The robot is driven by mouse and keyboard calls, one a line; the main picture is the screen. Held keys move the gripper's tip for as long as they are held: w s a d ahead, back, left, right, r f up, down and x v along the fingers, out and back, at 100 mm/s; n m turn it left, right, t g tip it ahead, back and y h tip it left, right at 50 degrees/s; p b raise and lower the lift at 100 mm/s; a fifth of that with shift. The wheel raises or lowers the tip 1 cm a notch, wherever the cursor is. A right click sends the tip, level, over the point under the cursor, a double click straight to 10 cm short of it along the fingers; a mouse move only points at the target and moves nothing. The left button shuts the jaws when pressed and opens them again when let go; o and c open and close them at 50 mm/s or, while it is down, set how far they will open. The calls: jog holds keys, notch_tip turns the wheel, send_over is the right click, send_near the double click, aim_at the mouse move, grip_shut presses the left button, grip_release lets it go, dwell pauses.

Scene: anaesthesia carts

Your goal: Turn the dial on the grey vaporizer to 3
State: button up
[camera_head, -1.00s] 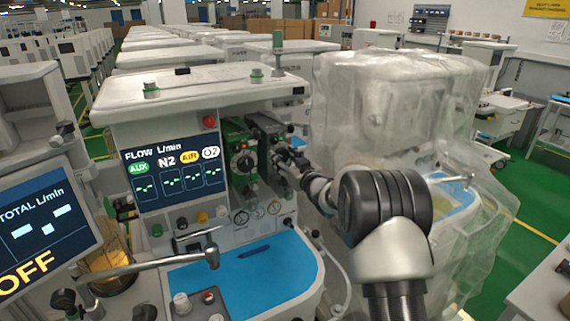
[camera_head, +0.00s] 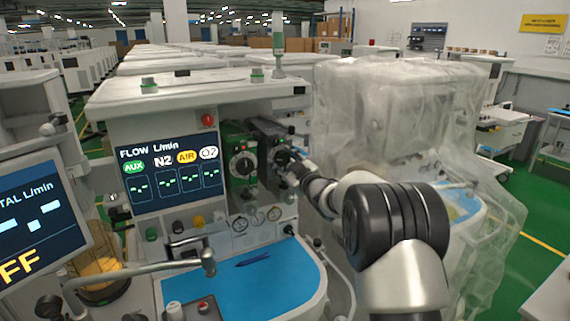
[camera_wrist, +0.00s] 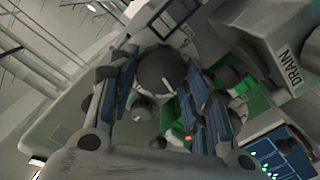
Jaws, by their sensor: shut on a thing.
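The grey vaporizer (camera_head: 262,130) stands on the front of the anaesthesia cart, just right of the green vaporizer (camera_head: 239,160). My gripper (camera_head: 284,158) is at the front of the grey vaporizer and hides most of its dial. In the wrist view, the round dark grey dial (camera_wrist: 155,68) sits between the blue-padded fingers of my gripper (camera_wrist: 163,82). The fingers are shut on the dial. I cannot read the dial's number or pointer in either view. The green vaporizer's dial (camera_head: 242,165) shows clearly to the left.
A flow screen (camera_head: 172,172) is left of the vaporizers. Below lies a blue work surface (camera_head: 240,285) with a pen on it. A metal arm (camera_head: 150,270) crosses at lower left. A plastic-covered machine (camera_head: 400,110) stands close on the right.

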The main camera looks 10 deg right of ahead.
jog(key=o, duration=1.1)
jog(key=v, duration=1.2)
